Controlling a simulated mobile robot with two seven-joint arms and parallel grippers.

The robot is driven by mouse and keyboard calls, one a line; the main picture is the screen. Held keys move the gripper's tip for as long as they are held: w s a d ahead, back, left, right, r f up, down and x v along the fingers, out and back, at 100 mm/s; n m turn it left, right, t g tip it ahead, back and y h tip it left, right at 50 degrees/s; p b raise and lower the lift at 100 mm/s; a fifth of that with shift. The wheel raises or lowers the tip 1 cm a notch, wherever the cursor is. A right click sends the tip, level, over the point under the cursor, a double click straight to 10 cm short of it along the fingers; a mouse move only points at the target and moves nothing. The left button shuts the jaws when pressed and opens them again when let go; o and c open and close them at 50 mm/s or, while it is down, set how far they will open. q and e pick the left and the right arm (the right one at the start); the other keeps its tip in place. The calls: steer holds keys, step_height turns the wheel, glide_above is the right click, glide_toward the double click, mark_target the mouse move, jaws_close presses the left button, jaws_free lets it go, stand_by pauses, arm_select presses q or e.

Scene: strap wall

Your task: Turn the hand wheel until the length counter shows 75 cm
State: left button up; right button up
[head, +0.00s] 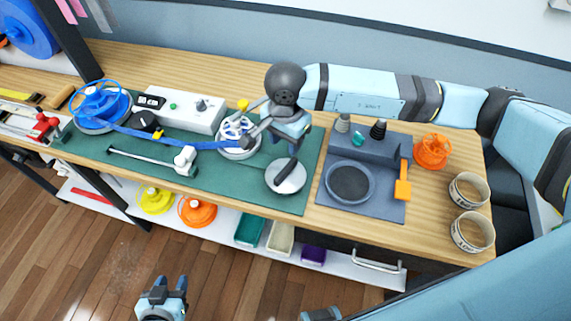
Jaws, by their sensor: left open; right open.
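A white wheel (238,147) with a yellow knob (243,105) stands on the green mat, at the right end of a blue strap (190,142). I take it for the hand wheel. My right gripper (251,123) is open right at this wheel, with one finger close to the knob; I cannot tell whether they touch. The arm hides part of the wheel. A white box (183,112) with a small dark display (150,102) stands behind the strap, probably the length counter; its digits are too small to read. My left gripper (162,287) is open and empty, low in front of the bench.
The strap comes from a blue spool (101,105). A grey disc (287,177) with a black handle lies right of the wheel. A grey station (362,180), an orange spool (432,150) and two tape rolls (471,229) stand further right. Spools and bins fill the lower shelf (215,231).

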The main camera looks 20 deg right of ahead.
mark_target(286, 169)
step_height(286, 169, down, 11)
steer(key=shift+r+p, duration=0.1)
steer(key=shift+p, duration=0.8)
steer(key=shift+f, duration=0.45)
arm_select(q)
step_height(286, 169, up, 2)
steer(key=shift+r, duration=0.15)
arm_select(e)
jaws_close()
steer(key=shift+f, duration=0.1)
